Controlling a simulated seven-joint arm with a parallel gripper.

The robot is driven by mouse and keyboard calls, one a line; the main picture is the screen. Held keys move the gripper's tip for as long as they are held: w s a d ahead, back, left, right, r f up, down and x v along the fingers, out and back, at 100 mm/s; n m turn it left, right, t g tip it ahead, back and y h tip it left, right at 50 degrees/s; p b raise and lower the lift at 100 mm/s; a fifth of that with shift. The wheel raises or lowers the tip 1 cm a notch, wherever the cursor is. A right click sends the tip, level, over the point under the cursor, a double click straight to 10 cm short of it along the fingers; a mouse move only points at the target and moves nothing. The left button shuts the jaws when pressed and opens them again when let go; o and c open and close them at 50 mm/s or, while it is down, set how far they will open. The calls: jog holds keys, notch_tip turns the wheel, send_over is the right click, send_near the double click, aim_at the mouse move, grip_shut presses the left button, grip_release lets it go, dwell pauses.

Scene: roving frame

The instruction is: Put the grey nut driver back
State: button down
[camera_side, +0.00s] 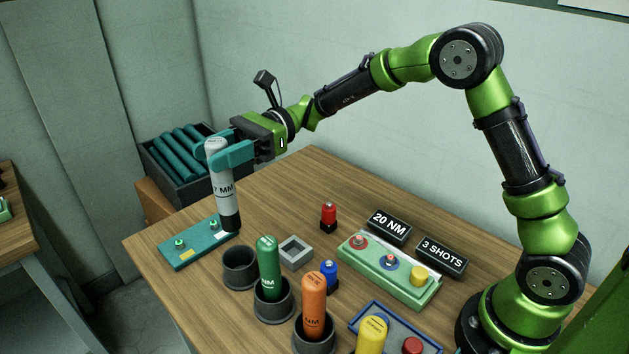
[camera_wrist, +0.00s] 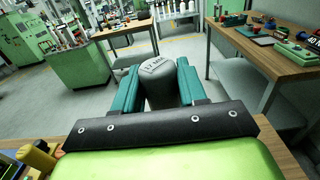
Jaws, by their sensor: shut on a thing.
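An empty dark round cup (camera_side: 240,268) stands just right of and nearer than the driver. A green driver (camera_side: 267,265) and an orange driver (camera_side: 314,303) stand in similar cups.
A yellow driver (camera_side: 372,335) stands at the front. A red piece (camera_side: 328,215), a blue piece (camera_side: 330,274) and a grey square holder (camera_side: 295,252) are mid-table. A green button box (camera_side: 388,270) and two black signs (camera_side: 441,257) are at right. A dark crate (camera_side: 180,187) with teal rolls stands behind.

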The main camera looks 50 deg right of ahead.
aim_at(231, 214)
jog(key=shift+f, duration=6.35)
jog(key=c, duration=0.5)
grip_release()
jog(key=shift+c, duration=0.2)
jog(key=d, duration=1.7)
